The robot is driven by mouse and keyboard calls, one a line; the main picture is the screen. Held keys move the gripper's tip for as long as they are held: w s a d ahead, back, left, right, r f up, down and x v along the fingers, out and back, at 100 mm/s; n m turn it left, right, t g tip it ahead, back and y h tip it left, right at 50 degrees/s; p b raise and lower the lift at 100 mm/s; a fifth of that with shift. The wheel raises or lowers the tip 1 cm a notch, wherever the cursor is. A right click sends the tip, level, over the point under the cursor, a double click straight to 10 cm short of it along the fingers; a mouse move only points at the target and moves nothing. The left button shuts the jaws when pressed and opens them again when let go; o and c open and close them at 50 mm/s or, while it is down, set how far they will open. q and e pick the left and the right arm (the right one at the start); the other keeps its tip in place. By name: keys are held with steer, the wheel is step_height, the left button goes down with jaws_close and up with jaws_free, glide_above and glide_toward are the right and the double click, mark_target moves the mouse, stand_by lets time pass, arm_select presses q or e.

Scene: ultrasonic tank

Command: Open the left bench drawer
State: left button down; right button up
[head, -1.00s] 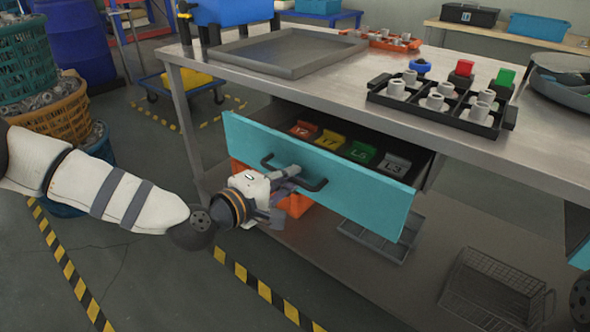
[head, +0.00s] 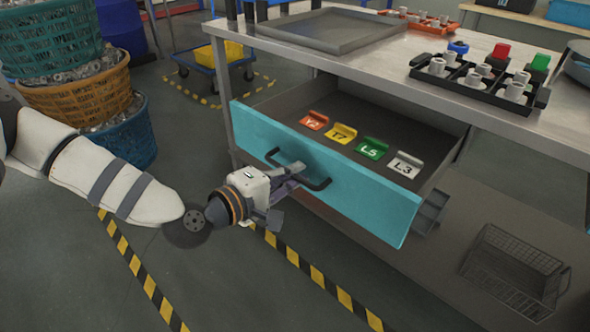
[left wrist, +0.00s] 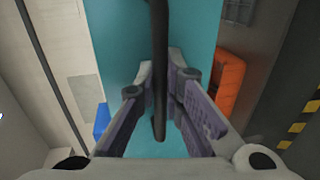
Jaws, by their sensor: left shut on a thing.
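The left bench drawer (head: 345,188) has a teal front and stands well out from under the bench top. Its dark bar handle (head: 318,184) runs along the front. My left gripper (head: 295,172) is shut on the handle near its middle. The left wrist view shows the handle (left wrist: 160,60) as a dark bar between the two fingers (left wrist: 162,105), with the teal front behind. Inside the drawer lie orange, yellow, green and grey labelled tags (head: 372,148). My right gripper is not in view.
The bench top (head: 385,65) carries a grey tray (head: 325,30) and a black rack (head: 475,84) with white fittings. A wire basket (head: 515,270) is on the lower shelf. Stacked baskets (head: 120,135) stand at left. The floor before the drawer is clear.

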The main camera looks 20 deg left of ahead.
arm_select(q)
steer(key=c, duration=1.7)
jaws_free()
steer(key=v, duration=1.2)
